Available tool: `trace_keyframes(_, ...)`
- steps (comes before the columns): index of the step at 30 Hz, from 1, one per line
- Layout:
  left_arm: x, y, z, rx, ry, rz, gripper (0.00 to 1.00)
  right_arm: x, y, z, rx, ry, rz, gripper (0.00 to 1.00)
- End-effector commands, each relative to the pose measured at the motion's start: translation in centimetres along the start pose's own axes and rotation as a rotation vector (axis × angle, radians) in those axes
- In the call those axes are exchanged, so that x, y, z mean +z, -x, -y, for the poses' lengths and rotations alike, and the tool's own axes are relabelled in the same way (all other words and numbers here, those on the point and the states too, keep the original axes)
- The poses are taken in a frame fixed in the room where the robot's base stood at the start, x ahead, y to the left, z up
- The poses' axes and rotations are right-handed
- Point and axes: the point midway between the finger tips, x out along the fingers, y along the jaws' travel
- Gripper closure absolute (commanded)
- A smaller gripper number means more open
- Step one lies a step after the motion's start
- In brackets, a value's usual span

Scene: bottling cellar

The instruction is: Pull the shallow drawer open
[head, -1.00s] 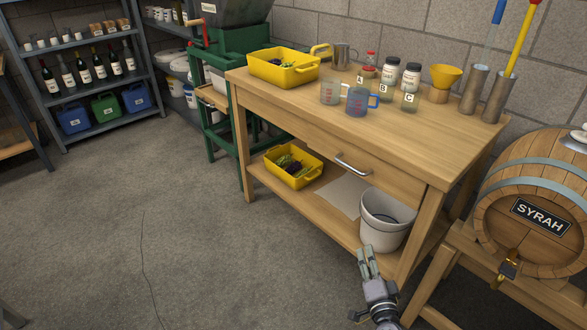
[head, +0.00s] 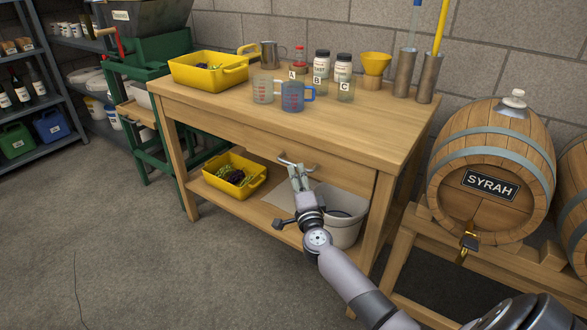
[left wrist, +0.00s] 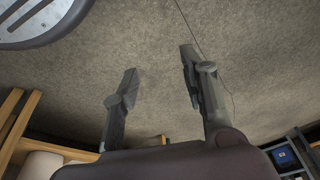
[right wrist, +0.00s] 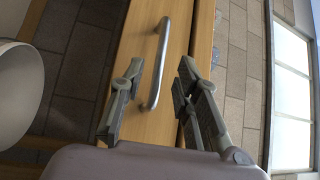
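The shallow drawer (head: 240,133) is under the wooden bench top, and its front looks flush and shut. Its metal bar handle (head: 284,159) also shows in the right wrist view (right wrist: 163,52). My right gripper (head: 299,173) is at the handle and hides part of it in the head view. In the right wrist view its fingers are apart, with the handle in the gap between them. I cannot tell whether they touch it. My left gripper (left wrist: 159,64) is open and empty above the concrete floor, and does not show in the head view.
A white bucket (head: 344,232) and a yellow crate (head: 218,187) stand on the shelf below the drawer. Jugs, jars and a yellow tub (head: 205,78) stand on the bench top. The Syrah barrel (head: 450,205) is at right.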

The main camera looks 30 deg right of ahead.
Motion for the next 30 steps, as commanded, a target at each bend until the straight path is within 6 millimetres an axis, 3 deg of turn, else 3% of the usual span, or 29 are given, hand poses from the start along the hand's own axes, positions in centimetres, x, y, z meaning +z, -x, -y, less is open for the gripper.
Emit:
trace_keyframes(4, -0.5, 2.3, 0.1, -0.003, 0.002, -0.016, 0.6, 0.0, -2.9, -0.1, -0.002, 0.001, 0.0, 0.7)
trace_keyframes(10, -0.8, 4.6, 0.2, -0.005, 0.003, -0.026, 0.6, 0.1, -4.7, -0.1, 0.0, 0.002, 0.001, 0.7)
trace_keyframes(23, -0.8, 5.4, 0.2, -0.005, 0.004, -0.028, 0.6, 0.1, -5.3, -0.1, 0.001, 0.001, 0.001, 0.71)
trace_keyframes(30, -0.9, 5.4, 0.3, -0.005, 0.004, -0.029, 0.6, 0.1, -5.3, -0.1, 0.001, 0.001, 0.001, 0.87)
